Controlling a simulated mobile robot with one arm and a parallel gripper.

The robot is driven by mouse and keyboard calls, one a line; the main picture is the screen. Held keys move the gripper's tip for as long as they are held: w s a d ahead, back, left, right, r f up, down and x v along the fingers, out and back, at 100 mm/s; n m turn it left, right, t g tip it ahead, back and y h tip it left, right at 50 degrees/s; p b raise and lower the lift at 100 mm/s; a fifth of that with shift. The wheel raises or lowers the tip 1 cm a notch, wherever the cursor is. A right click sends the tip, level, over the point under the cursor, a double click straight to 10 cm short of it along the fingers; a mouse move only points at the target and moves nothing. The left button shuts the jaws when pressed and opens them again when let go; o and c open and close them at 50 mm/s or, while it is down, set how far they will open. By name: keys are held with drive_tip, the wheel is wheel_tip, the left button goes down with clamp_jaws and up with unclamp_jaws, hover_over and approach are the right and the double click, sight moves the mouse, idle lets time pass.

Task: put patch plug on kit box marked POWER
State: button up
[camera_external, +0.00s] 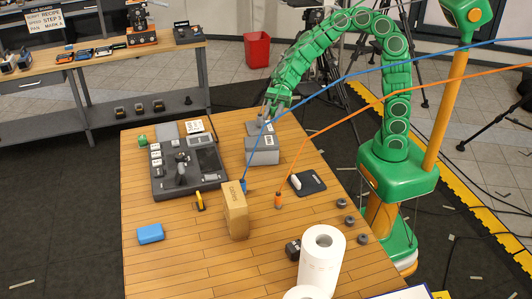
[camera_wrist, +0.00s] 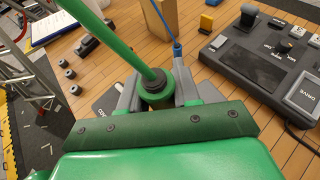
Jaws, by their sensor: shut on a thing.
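My gripper (camera_wrist: 157,96) is shut on a green plug (camera_wrist: 156,83) with a dark collar; a thick green cable (camera_wrist: 115,38) runs from it to the upper left in the wrist view. In the external view my gripper (camera_external: 270,108) is over the back of the table, above a grey box (camera_external: 262,156) with a pale label. I cannot read that label or find the word POWER. A blue plug (camera_external: 244,186) on a blue cable and an orange plug (camera_external: 278,201) on an orange cable stand on the table. My fingers hide the plug's lower end.
A dark control console (camera_external: 190,183) stands left of the grey box. A tan carton (camera_external: 235,212), a black pad (camera_external: 308,184), a blue block (camera_external: 150,234) and a paper roll (camera_external: 320,265) occupy the table (camera_external: 185,262). The blue and orange cables slope across the space right of my gripper.

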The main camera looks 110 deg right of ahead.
hover_over(260, 143)
wheel_tip(260, 143, down, 6)
drive_tip(key=shift+r, duration=0.1)
drive_tip(key=shift+f, duration=1.5)
drive_tip(key=shift+f, duration=0.1)
drive_tip(key=o, duration=1)
drive_tip(key=shift+o, duration=0.2)
